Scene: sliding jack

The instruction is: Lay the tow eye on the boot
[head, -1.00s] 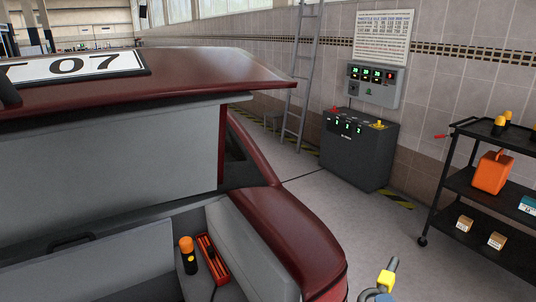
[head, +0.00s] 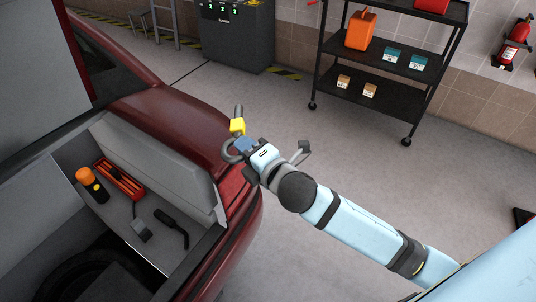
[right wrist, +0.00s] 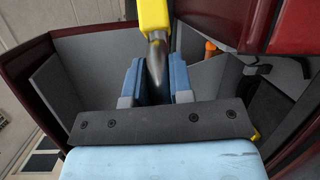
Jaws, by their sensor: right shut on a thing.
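The tow eye is a dark metal ring and shaft with a yellow band (head: 238,126). My right gripper (head: 247,145) is shut on it and holds it in the air, over the outer edge of the red car's rear corner in the head view. In the right wrist view its dark shaft (right wrist: 156,62) lies between the blue fingers, with the yellow part beyond them. The open boot (head: 122,212) is to the left of the gripper, with a grey lining and a bare patch of floor. My left gripper is in neither current view.
In the boot are an orange and black lamp (head: 92,185), a red tray (head: 122,180) and a dark-handled tool (head: 172,228). A dark round well (head: 95,280) opens at the front. A black shelf trolley (head: 392,60) stands behind; the floor between is clear.

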